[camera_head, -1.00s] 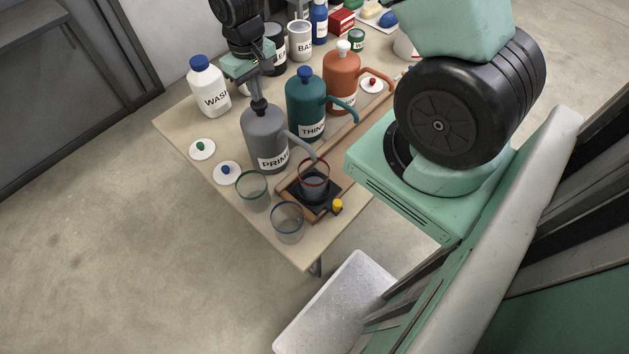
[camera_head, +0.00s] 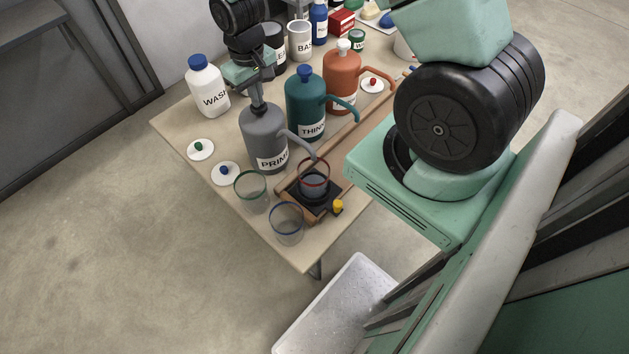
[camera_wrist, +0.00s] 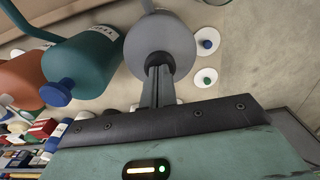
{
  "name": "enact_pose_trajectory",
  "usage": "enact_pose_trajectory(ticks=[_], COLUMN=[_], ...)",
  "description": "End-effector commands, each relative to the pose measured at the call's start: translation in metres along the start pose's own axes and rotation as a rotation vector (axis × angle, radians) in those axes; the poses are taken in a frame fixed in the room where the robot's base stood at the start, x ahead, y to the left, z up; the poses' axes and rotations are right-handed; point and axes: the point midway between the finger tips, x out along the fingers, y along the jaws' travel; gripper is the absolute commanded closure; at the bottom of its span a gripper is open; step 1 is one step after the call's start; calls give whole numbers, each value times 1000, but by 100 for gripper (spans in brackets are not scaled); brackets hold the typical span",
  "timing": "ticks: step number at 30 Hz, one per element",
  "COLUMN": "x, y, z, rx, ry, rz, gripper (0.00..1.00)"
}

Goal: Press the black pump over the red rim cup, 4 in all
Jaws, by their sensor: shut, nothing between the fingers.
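The grey bottle with a "PRIM…" label (camera_head: 265,143) stands upright on the table, its grey spout reaching over the red rim cup (camera_head: 302,175). The cup has grey content low inside and stands on a dark square plate (camera_head: 327,200). My gripper (camera_head: 258,92) is shut and points down at the bottle's black pump (camera_head: 262,107).
A teal bottle (camera_head: 304,105) and an orange bottle (camera_head: 341,70) stand to the right. A green-rimmed cup (camera_head: 252,196) and a blue-rimmed cup (camera_head: 287,226) stand near the front edge. A white WASH bottle (camera_head: 207,88) is at left. A yellow knob (camera_head: 338,206) is beside the plate.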

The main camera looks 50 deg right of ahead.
Motion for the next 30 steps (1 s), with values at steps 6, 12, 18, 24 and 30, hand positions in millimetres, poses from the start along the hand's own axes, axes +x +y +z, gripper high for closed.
enact_pose_trajectory(ticks=[6,12,18,24,30], x=[-8,-20,-30,-31,-31], y=[0,0,0,0,0], z=[0,1,0,0,0], rx=[0,0,0,0,0], ry=[-1,-2,-2,-1,-1], rz=[0,0,0,0,0], gripper=[100,100,100,100,100])
